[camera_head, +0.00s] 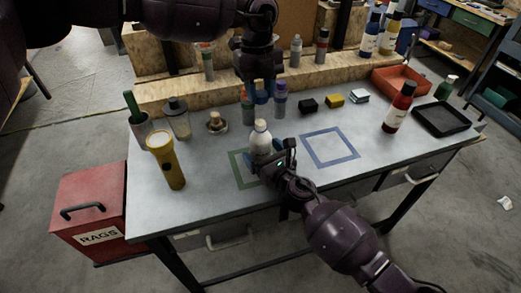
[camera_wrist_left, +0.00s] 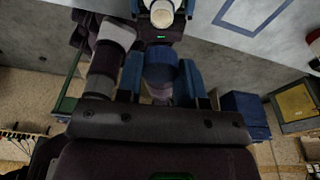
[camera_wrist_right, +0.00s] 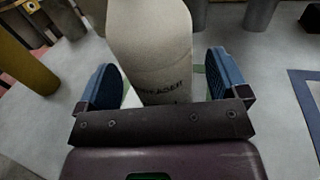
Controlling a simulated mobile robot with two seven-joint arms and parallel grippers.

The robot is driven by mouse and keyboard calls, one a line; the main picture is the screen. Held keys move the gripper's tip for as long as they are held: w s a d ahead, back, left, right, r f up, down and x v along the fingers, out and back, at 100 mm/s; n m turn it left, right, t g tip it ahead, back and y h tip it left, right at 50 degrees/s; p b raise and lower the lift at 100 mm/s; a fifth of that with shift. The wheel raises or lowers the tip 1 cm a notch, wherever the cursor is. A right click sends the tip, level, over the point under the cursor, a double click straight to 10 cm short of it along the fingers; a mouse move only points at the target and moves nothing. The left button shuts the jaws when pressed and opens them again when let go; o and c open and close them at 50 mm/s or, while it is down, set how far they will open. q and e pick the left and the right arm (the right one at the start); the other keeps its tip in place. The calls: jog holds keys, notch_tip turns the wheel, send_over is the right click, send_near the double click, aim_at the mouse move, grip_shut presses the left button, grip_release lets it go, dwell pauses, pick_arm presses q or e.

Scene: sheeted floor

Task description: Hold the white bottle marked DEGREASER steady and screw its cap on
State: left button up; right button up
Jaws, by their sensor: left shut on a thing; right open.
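The white DEGREASER bottle (camera_head: 261,140) stands upright on the table by the green outlined square, its pale top uncovered. In the right wrist view the bottle (camera_wrist_right: 152,50) is between the blue fingers of my right gripper (camera_wrist_right: 163,82), with gaps on both sides and its lettering partly readable. My right gripper (camera_head: 270,150) is open. My left gripper (camera_head: 260,88) is above and behind the bottle, shut on a small blue cylindrical piece that looks like the cap (camera_wrist_left: 160,68). In the left wrist view the bottle top (camera_wrist_left: 162,12) is at the upper edge, apart from the cap.
A yellow flashlight (camera_head: 165,160), a glass jar (camera_head: 178,120) and other containers stand at left. A red bottle (camera_head: 398,108) and black tray (camera_head: 440,118) are at right. The blue outlined square (camera_head: 330,162) is empty.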

aim_at(261, 122)
jog(key=shift+w+a, duration=0.25)
jog(key=shift+w, duration=0.15)
jog(key=shift+c, duration=0.4)
jog(key=c, duration=1.3)
pick_arm(q)
jog(key=shift+f, duration=2.5)
jog(key=shift+f, duration=0.9)
jog(key=shift+f, duration=0.55)
